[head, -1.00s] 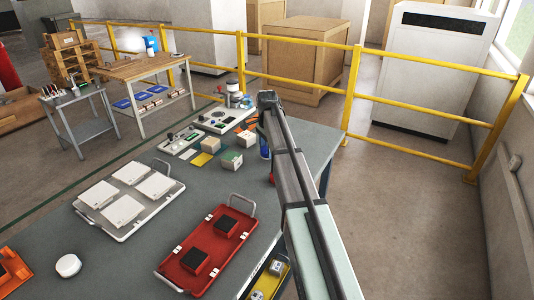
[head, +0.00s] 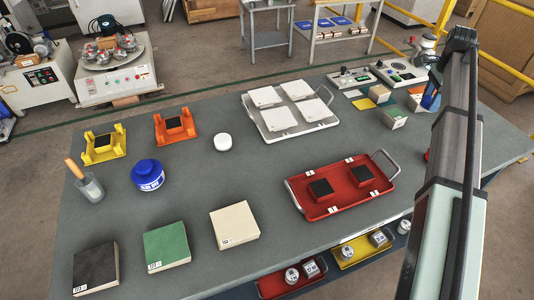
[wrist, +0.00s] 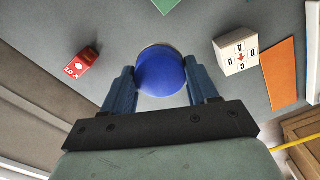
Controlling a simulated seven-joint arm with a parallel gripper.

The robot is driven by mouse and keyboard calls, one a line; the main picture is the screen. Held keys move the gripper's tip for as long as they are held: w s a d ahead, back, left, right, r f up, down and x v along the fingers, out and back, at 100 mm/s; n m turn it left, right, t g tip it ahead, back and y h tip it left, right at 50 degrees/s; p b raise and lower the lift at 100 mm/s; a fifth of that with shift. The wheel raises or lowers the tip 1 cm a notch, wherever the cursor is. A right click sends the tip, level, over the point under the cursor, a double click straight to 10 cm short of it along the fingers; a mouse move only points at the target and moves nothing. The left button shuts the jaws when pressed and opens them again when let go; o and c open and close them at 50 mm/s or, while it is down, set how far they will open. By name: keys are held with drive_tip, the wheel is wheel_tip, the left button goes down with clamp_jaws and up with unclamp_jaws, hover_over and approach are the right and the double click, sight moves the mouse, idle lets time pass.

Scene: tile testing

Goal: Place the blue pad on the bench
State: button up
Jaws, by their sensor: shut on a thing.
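My gripper (wrist: 161,88) is shut on a round blue pad (wrist: 161,72), with one finger on each side of it in the wrist view. The grey bench (wrist: 215,20) lies under it; I cannot tell whether the pad touches the bench. In the head view my arm reaches along the right side to the far right part of the bench (head: 265,180). There the fingertips are mostly hidden behind the arm, and a small patch of blue shows beside it.
Near the gripper are a red block (wrist: 82,63), a white lettered block (wrist: 236,52) and an orange sheet (wrist: 280,73). A red tray (head: 335,205) and a white tray (head: 262,122) stand mid-bench. Bare bench lies around the white puck (head: 223,142).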

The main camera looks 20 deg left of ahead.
drive_tip(key=s+a+n, duration=0.2)
drive_tip(key=s+a, duration=0.3)
drive_tip(key=a, duration=0.9)
drive_tip(key=s+a+n, duration=0.2)
drive_tip(key=s+a, duration=0.2)
drive_tip(key=a, duration=1.1)
drive_tip(key=s+a+n, duration=0.2)
drive_tip(key=s+a, duration=0.3)
drive_tip(key=a, duration=0.9)
drive_tip(key=s+a+r+n, duration=0.1)
drive_tip(key=s+a+n, duration=0.3)
drive_tip(key=s+a, duration=1.35)
drive_tip(key=n, duration=0.7)
approach(201, 180)
drive_tip(key=shift+w+a+r, duration=1.7)
drive_tip(key=shift+a+r, duration=0.2)
drive_tip(key=shift+f, duration=4.8)
drive_tip(key=shift+f, duration=0.1)
